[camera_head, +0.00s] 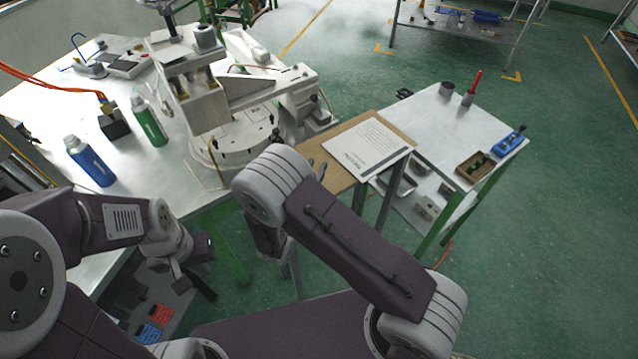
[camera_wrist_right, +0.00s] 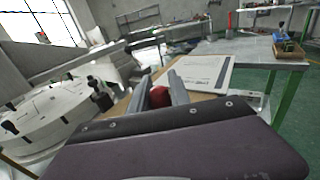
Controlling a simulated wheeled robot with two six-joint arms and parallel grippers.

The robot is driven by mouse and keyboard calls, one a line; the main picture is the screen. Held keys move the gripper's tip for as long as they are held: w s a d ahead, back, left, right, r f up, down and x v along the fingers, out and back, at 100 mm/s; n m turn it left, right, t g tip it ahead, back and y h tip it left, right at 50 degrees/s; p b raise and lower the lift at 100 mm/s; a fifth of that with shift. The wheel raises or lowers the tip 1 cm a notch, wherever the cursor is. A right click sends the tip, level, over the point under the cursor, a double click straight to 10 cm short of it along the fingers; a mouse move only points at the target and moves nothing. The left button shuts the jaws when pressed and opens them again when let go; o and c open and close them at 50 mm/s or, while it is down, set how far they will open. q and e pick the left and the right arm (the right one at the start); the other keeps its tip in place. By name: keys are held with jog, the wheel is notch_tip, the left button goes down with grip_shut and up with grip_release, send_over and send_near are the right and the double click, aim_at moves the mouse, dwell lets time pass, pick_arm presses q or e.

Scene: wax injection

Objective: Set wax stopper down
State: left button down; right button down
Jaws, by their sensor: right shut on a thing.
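My right gripper (camera_wrist_right: 161,84) is shut on a small rounded red thing, which appears to be the wax stopper (camera_wrist_right: 160,96). Only its red part shows between the two grey fingers in the right wrist view. The fingers point toward the wooden board with the white sheet (camera_wrist_right: 205,72). In the head view my right forearm hides most of this gripper and the red thing. My left gripper (camera_head: 190,276) hangs low beside the front edge of the main table, and its jaws are not clear.
The wax machine (camera_head: 235,110) stands on the main table, with a blue bottle (camera_head: 90,162) and green bottle (camera_head: 149,121) to its left. The side table (camera_head: 425,115) holds a dark cup (camera_head: 447,89), a red upright rod (camera_head: 475,82), a brown tray (camera_head: 475,166) and a blue tool (camera_head: 510,140). Its middle is clear.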

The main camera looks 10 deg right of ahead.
jog(key=shift+s+d+f, duration=0.3)
jog(key=shift+s+f, duration=0.2)
jog(key=shift+s, duration=0.3)
notch_tip(320, 180, down, 4)
jog(key=shift+f, duration=0.1)
jog(key=c, duration=1)
grip_release()
jog(key=shift+c, duration=0.2)
